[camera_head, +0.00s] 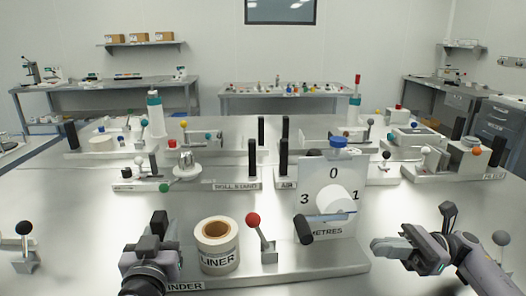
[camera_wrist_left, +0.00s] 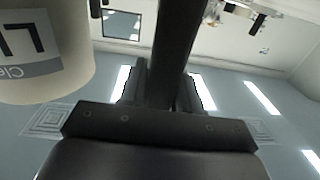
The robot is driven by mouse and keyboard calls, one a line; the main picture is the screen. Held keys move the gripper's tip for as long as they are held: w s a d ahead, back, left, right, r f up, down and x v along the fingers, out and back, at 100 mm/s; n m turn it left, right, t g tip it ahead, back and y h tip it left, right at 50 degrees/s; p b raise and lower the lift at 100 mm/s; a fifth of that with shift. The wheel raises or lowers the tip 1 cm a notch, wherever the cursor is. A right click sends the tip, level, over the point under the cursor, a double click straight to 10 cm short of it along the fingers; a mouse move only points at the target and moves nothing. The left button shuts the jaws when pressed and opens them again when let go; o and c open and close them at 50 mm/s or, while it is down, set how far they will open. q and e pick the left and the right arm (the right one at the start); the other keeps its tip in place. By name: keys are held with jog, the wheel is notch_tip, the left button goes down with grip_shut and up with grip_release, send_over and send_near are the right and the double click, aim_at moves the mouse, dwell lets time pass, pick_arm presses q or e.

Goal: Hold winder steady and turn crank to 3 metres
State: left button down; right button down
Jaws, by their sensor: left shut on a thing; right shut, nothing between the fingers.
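The winder base (camera_head: 310,268) lies along the front of the bench, labelled "WINDER" in part. My left gripper (camera_head: 160,226) is shut on a dark upright handle at its left end, which shows as a dark bar in the left wrist view (camera_wrist_left: 180,50). A roll (camera_head: 219,245) marked "LINER" stands beside it. The white dial plate (camera_head: 318,176) shows 0 at top, 3 left, 1 right and "METRES" below. A white hub and the crank's metal arm (camera_head: 330,217) sit before it, with the black crank knob (camera_head: 304,230) at lower left. My right gripper (camera_head: 380,246) is shut and empty, right of the dial.
A red-knobbed lever (camera_head: 253,220) rises between the roll and the dial. A black-knobbed lever (camera_head: 24,230) stands at far left. The roll stand (camera_head: 225,184) and other machines fill the bench behind. Clear bench lies between the dial and my right gripper.

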pick_arm(q)
jog(key=shift+d+f, duration=0.1)
jog(key=shift+f, duration=0.2)
jog(key=c, duration=0.7)
grip_release()
jog(key=shift+r, duration=0.2)
jog(key=s, duration=1.2)
jog(key=shift+d, duration=0.35)
